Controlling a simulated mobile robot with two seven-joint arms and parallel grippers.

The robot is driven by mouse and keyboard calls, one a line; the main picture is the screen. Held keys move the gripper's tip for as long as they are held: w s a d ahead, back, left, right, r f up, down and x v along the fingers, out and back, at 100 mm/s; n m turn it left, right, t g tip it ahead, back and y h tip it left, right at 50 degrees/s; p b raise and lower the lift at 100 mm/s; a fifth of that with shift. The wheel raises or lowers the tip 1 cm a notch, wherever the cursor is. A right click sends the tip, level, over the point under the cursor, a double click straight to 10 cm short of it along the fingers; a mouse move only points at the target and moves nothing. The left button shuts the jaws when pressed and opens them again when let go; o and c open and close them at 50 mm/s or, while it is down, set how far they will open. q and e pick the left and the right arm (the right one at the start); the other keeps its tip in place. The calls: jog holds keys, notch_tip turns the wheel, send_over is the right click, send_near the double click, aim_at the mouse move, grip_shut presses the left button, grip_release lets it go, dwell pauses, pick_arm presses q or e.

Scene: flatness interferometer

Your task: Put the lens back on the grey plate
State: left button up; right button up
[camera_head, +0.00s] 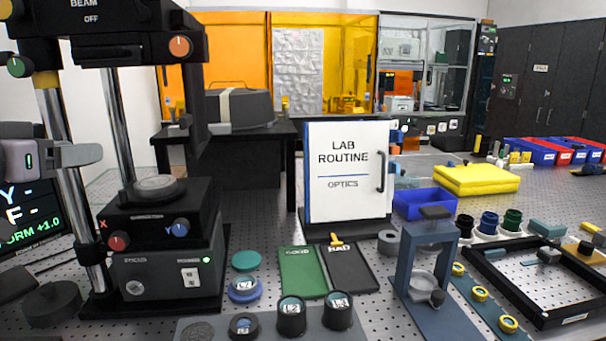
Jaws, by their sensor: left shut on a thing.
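The grey plate (265,333) lies at the bottom edge of the view, partly cut off. On it stand a dark lens holder marked L2 (291,316), another marked L3 (338,311), a smaller dark blue-rimmed one (243,326) and a flat grey disc (197,331). A blue-rimmed lens with a label (243,289) sits on the table just behind the plate. My left gripper (80,154) is at the far left, in front of the instrument's posts and well above the table. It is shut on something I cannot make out. My right gripper is not in view.
The black interferometer (165,270) stands close to the left gripper. A green mat (302,270), dark mat (349,268), white lab binder (345,205) and blue-grey stand (408,265) fill the middle.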

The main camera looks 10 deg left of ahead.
pick_arm(q)
jog(key=shift+n+y, duration=0.5)
jog(key=shift+y, duration=0.1)
jog(key=s+d+f, duration=0.2)
jog(key=d+f, duration=0.5)
jog(key=f, duration=0.3)
jog(key=s+d+f, duration=0.2)
jog(key=d+f, duration=0.5)
jog(key=f, duration=0.3)
jog(key=s+d+f, duration=0.2)
jog(key=d+f, duration=0.5)
jog(key=f, duration=0.3)
jog(key=shift+d, duration=0.15)
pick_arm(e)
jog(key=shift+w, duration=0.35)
pick_arm(q)
jog(key=shift+w, duration=0.1)
